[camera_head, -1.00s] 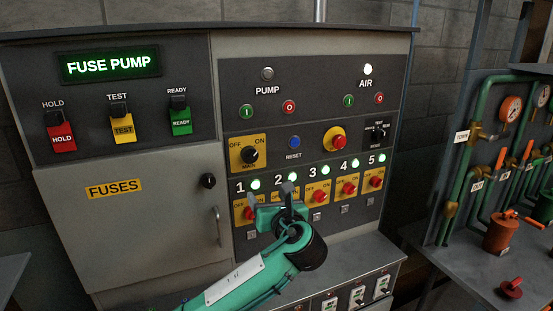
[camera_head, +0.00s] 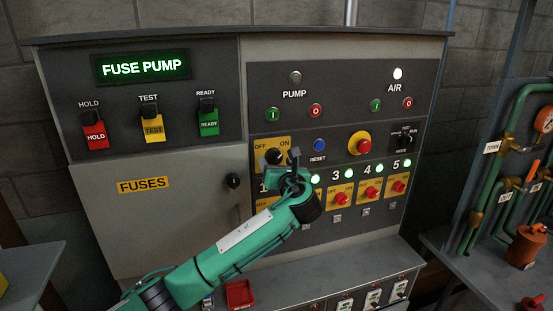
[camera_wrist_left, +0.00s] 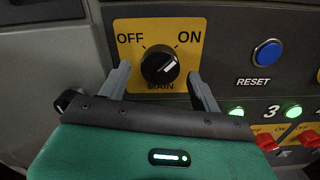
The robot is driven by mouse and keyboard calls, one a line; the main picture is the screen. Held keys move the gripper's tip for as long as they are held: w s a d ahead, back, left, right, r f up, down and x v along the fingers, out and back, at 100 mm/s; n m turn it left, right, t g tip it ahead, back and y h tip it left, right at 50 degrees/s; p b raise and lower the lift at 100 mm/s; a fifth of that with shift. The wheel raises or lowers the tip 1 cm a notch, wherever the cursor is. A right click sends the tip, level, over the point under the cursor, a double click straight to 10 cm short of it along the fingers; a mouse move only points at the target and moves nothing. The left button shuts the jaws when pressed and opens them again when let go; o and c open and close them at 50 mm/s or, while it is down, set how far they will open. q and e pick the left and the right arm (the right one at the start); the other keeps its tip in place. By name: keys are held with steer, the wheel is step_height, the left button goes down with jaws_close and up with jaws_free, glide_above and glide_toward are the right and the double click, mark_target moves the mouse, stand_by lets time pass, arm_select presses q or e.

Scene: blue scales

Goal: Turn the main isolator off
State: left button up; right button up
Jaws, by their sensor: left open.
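The main isolator is a black rotary knob (camera_wrist_left: 160,66) on a yellow plate (camera_wrist_left: 133,27) marked OFF, ON and MAIN. Its white pointer line is turned toward ON in the left wrist view. In the head view the knob (camera_head: 274,156) shows on its yellow plate (camera_head: 262,144), just above my left gripper (camera_head: 293,160). In the left wrist view my left gripper (camera_wrist_left: 158,84) is open, its two fingers on either side below the knob. I cannot tell whether they touch the panel. My right gripper is not in view.
A blue RESET button (camera_head: 319,145) and a red emergency button (camera_head: 359,143) sit right of the isolator. Red numbered switches (camera_head: 371,192) with green lamps are below. A black knob (camera_head: 233,181) on the fuse door is to the left.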

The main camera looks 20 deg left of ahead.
arm_select(q)
steer(key=shift+w+a, duration=0.2)
steer(key=shift+w, duration=0.1)
steer(key=c, duration=1)
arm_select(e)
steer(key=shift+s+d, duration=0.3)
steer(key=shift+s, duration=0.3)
